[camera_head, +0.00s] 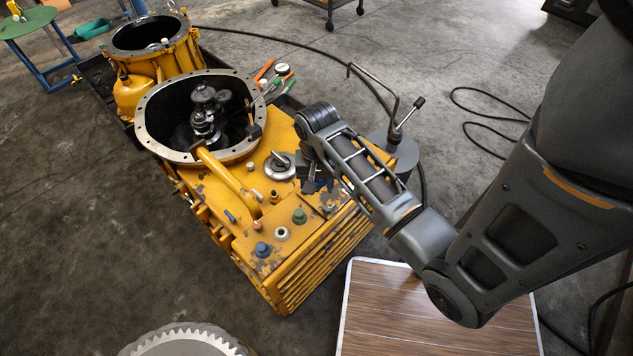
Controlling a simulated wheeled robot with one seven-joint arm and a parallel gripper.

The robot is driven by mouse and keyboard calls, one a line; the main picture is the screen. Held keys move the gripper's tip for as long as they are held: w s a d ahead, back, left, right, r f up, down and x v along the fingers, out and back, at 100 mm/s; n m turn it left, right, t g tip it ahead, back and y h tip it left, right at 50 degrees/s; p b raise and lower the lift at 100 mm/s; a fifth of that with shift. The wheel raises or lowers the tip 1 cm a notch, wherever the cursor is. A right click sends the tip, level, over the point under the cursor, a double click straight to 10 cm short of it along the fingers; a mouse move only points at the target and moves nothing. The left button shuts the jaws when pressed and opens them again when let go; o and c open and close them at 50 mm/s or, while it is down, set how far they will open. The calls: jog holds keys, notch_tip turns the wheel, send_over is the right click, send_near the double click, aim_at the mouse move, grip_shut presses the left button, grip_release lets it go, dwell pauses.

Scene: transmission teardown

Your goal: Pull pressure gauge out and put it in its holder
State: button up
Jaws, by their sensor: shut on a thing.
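My gripper (315,184) is at the top of the yellow transmission housing (238,239), right of a round silver fitting with a ring (280,165). It is shut on a small dark part, mostly hidden by the jaws and wrist. I cannot tell whether this part is the pressure gauge or whether it is still seated. A small round pale dial (282,69) shows among hand tools behind the housing's open bell; it may be a gauge. I cannot make out the gauge's holder for certain.
A grey round-based stand with a bent rod (403,147) is behind my forearm. A wood-topped table (388,322) is at the front right, and a large gear (186,346) at the front. A second yellow housing (168,62) is at the back left. Cables cross the floor.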

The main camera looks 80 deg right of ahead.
jog(key=shift+r+p, duration=1.3)
